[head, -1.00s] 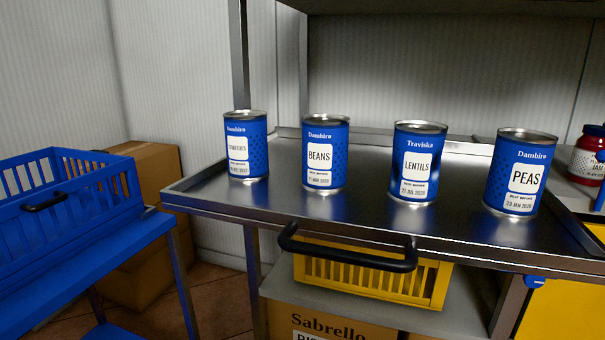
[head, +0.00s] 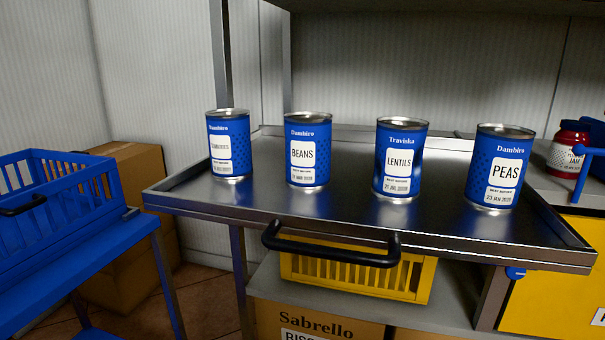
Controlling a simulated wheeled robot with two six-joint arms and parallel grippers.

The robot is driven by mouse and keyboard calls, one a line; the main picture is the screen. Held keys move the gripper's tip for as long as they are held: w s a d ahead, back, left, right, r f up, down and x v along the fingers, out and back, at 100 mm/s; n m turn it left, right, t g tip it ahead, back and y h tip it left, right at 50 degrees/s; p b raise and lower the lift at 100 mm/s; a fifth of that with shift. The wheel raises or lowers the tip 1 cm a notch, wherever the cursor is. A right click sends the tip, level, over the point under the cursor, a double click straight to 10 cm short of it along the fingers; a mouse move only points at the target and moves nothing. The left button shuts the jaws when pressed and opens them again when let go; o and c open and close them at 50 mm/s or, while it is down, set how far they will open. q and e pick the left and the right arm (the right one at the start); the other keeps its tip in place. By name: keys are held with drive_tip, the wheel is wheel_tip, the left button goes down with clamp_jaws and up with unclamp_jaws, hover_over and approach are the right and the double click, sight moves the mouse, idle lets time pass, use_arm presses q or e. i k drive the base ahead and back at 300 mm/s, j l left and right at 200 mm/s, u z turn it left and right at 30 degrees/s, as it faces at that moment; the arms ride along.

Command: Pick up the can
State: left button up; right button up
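Several blue cans stand upright in a row on a steel tray-topped trolley (head: 330,222) in the head view. From left to right they are a can that seems to read tomatoes (head: 230,146), a beans can (head: 308,150), a lentils can (head: 400,158) and a peas can (head: 498,167). The cans stand apart with gaps between them. The pictures do not show which can the task means. Neither of my grippers is in view.
A black handle (head: 330,250) sticks out at the trolley's front. A yellow crate (head: 350,278) and a cardboard box (head: 300,322) are below. A blue crate (head: 60,195) stands on a blue table at left.

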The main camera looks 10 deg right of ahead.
sight(400, 142)
drive_tip(key=l+z, duration=0.2)
drive_tip(key=z, duration=0.15)
drive_tip(key=l+z, duration=0.4)
drive_tip(key=z, duration=0.25)
